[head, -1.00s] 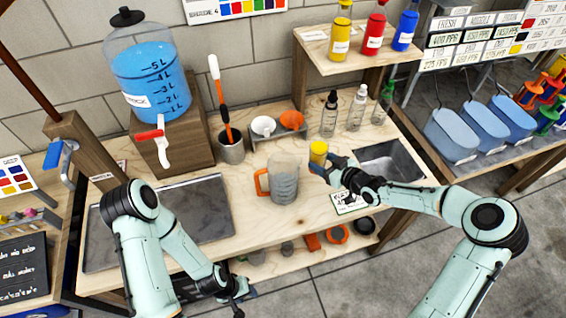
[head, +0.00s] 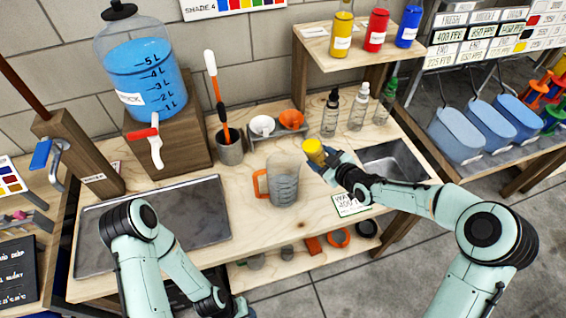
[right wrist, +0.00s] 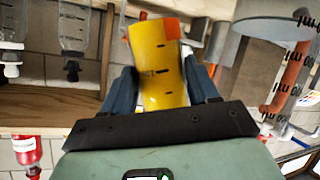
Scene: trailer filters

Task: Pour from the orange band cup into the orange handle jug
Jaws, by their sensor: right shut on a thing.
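A clear jug with an orange handle (head: 284,184) stands upright on the wooden bench; its handle points left. My right gripper (head: 328,164) is shut on a cup with yellow contents (head: 314,150), just right of the jug's rim and above the bench. In the right wrist view the cup (right wrist: 160,65) sits between the two dark fingers, with an orange patch near its rim and dark marks on its side. The cup is tilted toward the jug in the head view. My left gripper (head: 232,306) hangs low at the bench's front edge; its fingers are too small to read.
A metal tray (head: 110,257) lies on the left.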

